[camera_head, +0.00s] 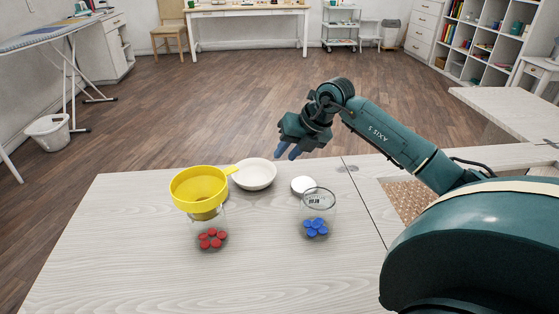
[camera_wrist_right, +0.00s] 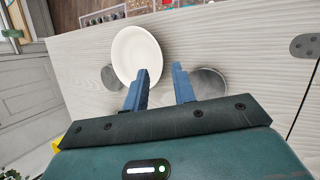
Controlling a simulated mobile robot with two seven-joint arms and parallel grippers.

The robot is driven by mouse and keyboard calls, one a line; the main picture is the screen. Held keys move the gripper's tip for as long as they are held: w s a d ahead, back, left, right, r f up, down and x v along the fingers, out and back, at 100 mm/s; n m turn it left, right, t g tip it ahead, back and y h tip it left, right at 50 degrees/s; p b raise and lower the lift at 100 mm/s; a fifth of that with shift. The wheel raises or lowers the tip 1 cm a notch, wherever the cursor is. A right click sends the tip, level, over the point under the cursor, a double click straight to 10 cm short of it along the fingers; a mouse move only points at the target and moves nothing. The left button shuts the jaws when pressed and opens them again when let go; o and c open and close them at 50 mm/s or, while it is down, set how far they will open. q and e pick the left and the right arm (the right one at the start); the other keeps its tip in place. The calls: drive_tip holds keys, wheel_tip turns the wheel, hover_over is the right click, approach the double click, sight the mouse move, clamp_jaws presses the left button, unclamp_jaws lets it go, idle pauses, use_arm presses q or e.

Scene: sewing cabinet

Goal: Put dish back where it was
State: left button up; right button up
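A round white dish (camera_head: 255,175) sits on the pale wood table, behind and right of the yellow funnel, and looks empty. In the right wrist view the dish (camera_wrist_right: 135,50) lies beyond and left of the fingers. My right gripper (camera_head: 288,153) is above the table's far side, right of the dish. In the wrist view its two blue fingers (camera_wrist_right: 164,75) are parted with nothing between them. The left finger overlaps the dish's rim in the picture; I cannot tell whether they touch. My left gripper is not in view.
A yellow funnel (camera_head: 200,188) sits on a clear jar with red pieces (camera_head: 211,239). Another clear jar holds blue pieces (camera_head: 315,228), with a pale round lid (camera_head: 303,186) behind it. The table's front middle is clear. A hinged seam runs along the right.

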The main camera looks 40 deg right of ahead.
drive_tip(key=v, duration=0.5)
drive_tip(key=shift+s+r, duration=0.15)
drive_tip(key=shift+r, duration=0.1)
